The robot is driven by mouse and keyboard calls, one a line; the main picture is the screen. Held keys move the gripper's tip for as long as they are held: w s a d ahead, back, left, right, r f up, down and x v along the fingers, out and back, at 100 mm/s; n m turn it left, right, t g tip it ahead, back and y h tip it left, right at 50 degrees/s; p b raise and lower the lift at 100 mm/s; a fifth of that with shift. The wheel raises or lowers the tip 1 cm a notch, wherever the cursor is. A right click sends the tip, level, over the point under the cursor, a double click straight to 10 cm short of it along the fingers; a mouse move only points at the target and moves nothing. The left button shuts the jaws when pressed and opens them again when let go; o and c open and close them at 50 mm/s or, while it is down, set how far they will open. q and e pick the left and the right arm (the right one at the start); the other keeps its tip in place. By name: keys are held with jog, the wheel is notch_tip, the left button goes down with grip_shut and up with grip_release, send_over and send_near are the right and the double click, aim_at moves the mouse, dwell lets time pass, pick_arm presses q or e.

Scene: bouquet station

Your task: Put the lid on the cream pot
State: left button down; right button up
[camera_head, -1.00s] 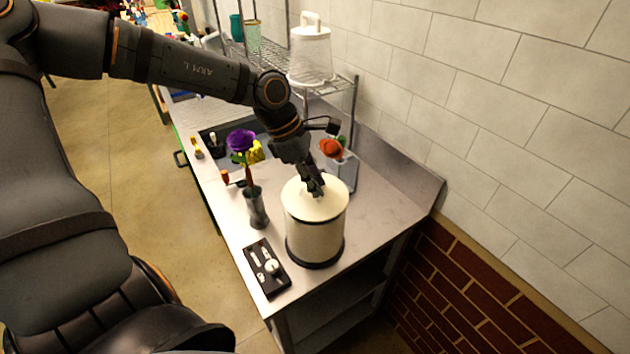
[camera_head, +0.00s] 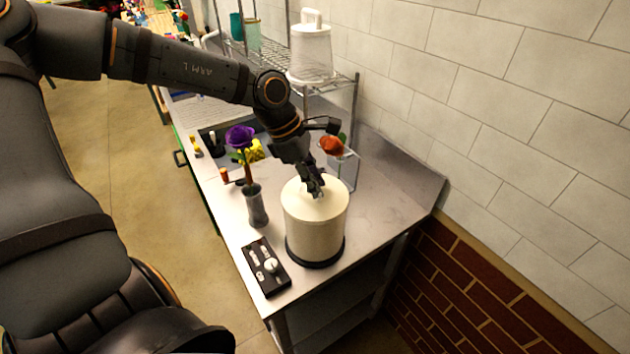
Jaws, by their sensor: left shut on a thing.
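The cream pot (camera_head: 315,235) stands upright near the front of the steel counter, with a dark band around its base. The cream lid (camera_head: 330,204) lies on the pot's top, and I see no clear gap between them. My left gripper (camera_head: 314,193) comes down from above and is shut on the lid at its middle. The fingers hide the lid's knob. My right gripper is not in view.
A grey vase (camera_head: 257,207) with purple and yellow flowers stands close left of the pot. A black control box (camera_head: 265,267) lies at the counter's front left. An orange-red flower (camera_head: 331,145) stands behind. A wire shelf holds a white lidded container (camera_head: 311,50).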

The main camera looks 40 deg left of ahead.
pick_arm(q)
jog(key=shift+f+b, duration=0.3)
jog(key=shift+b, duration=0.05)
jog(key=c, duration=1.1)
grip_release()
